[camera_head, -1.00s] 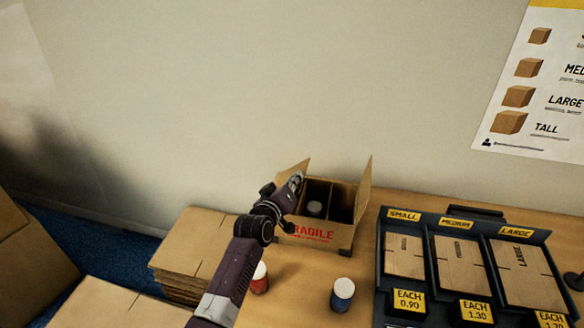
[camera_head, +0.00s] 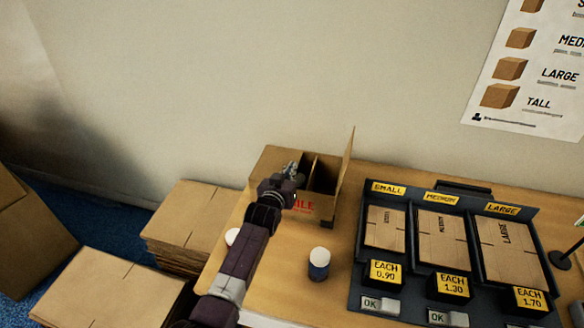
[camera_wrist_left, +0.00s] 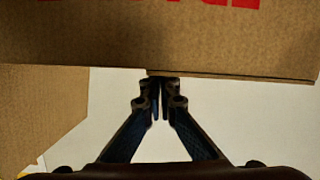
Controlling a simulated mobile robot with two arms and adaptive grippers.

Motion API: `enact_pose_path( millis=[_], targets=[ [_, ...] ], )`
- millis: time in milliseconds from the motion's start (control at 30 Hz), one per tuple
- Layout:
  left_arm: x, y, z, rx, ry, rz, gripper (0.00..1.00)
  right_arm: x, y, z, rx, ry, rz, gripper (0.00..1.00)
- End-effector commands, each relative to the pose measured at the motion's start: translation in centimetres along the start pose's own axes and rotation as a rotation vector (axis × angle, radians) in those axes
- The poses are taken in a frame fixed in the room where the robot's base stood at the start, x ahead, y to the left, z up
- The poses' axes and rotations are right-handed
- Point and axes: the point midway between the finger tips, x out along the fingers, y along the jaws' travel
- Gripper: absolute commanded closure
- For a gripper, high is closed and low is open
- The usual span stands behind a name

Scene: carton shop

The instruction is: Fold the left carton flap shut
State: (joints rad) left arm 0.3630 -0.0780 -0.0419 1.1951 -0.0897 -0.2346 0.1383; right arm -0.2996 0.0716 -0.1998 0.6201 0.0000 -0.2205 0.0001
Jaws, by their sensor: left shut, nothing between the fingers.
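The open carton (camera_head: 318,205) stands on the table with red print on its front, partly hidden by my left arm. Its right flap (camera_head: 345,160) stands up. A brown panel at its left, which looks like the left flap (camera_head: 266,166), lies low and slants beside my gripper; whether it is fully down I cannot tell. My left gripper (camera_head: 291,168) is shut and empty over the carton's left part. In the left wrist view the shut fingertips (camera_wrist_left: 160,88) are at the edge of a cardboard wall with red print (camera_wrist_left: 150,40); contact is unclear.
A white-lidded blue jar (camera_head: 319,263) stands in front of the carton. Another white lid (camera_head: 231,236) shows partly behind my arm. A dark display rack (camera_head: 445,255) of flat cartons fills the right. Flat cardboard stacks (camera_head: 185,215) stand at the left.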

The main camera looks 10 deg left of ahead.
Motion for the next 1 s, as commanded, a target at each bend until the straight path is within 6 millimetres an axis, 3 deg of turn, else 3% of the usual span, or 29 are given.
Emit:
enact_pose_path(
  millis=[667, 767, 1000],
  targets=[
    [0.0, 0.0, 0.1, -0.002, -0.002, 0.0, 1.0, -0.1, 0.9, 0.2, -0.005, -0.001, 0.01, 0.75],
    [0.0, 0.1, -0.8, -0.001, -0.001, 0.0, 1.0, -0.8, 0.9, 0.1, -0.005, -0.001, 0.01, 0.75],
    [-0.2, 0.0, -5.0, -0.001, 0.002, -0.001, 1.0, -3.9, 0.9, -0.2, -0.004, -0.001, 0.01, 0.75]
  ],
)
